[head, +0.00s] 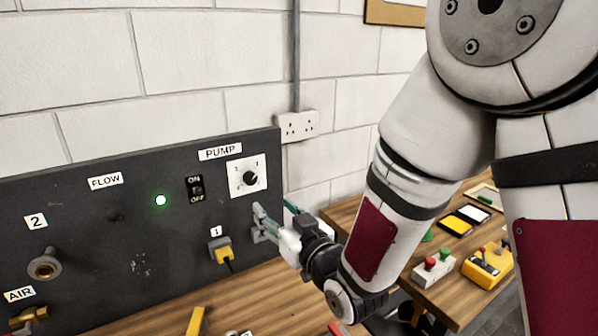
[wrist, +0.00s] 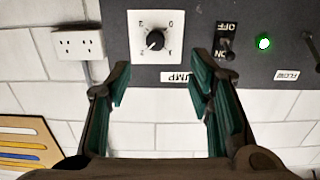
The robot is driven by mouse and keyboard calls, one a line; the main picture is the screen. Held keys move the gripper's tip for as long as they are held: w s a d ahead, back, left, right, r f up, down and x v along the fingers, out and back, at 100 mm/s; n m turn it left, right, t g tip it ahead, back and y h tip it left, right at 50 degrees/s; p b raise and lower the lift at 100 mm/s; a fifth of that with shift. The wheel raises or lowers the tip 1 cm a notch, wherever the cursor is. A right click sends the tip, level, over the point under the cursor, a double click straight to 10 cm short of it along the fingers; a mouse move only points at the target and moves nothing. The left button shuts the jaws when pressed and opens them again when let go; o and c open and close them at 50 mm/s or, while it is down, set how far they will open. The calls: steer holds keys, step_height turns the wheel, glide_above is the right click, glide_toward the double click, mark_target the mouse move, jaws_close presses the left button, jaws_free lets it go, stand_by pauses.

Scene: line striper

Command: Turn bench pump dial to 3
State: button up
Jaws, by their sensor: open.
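The pump dial is a black round knob (head: 250,178) on a white square plate (head: 236,187) under the PUMP label, at the right end of the dark panel. In the upside-down wrist view the knob (wrist: 155,40) shows at the top centre, with a pale pointer mark toward its lower left. My gripper (head: 264,222) is open and empty, below and slightly right of the dial in the head view. In the wrist view its green-padded fingers (wrist: 160,84) are spread apart, not touching the knob.
The panel (head: 130,205) also carries an ON/OFF switch (head: 196,189), a lit green lamp (head: 161,200) and a yellow plug (head: 222,252) below the dial. A wall socket (head: 297,125) is beyond the panel's right edge. A wooden bench at right holds a yellow control box (head: 487,264).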

mark_target(252, 181)
steer(key=x, duration=0.4)
steer(key=p+x, duration=0.1)
steer(key=x, duration=0.8)
steer(key=shift+w+d+r, duration=0.15)
steer(key=shift+w+r, duration=0.1)
steer(key=shift+w, duration=0.3)
jaws_close()
